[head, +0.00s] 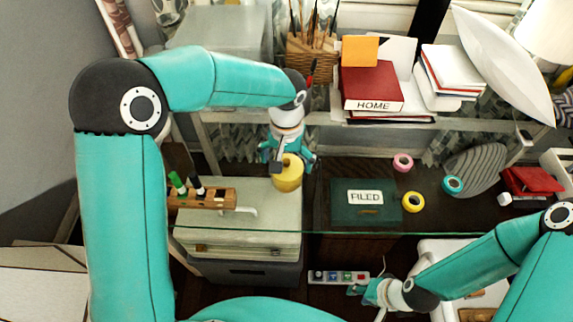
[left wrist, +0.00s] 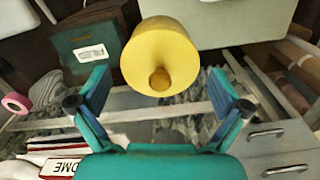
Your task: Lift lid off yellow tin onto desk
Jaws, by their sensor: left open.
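The yellow tin (head: 288,178) stands on the glass desk above the pale drawer unit, partly hidden by my left gripper in the head view. In the left wrist view its round yellow lid (left wrist: 158,42) faces the camera, with a small knob (left wrist: 160,79) in the middle. My left gripper (head: 290,162) is above the tin, pointing down. Its fingers (left wrist: 160,104) are open and spread wide to either side of the knob, with nothing between them. My right gripper (head: 366,295) is low at the front, apart from the tin; its jaws are too small to judge.
A wooden pen holder (head: 205,198) with markers stands left of the tin. A green FILED box (head: 350,215) and tape rolls, including a yellow one (head: 413,202), lie to the right. A raised shelf behind carries a basket (head: 311,55) and red binder (head: 371,90).

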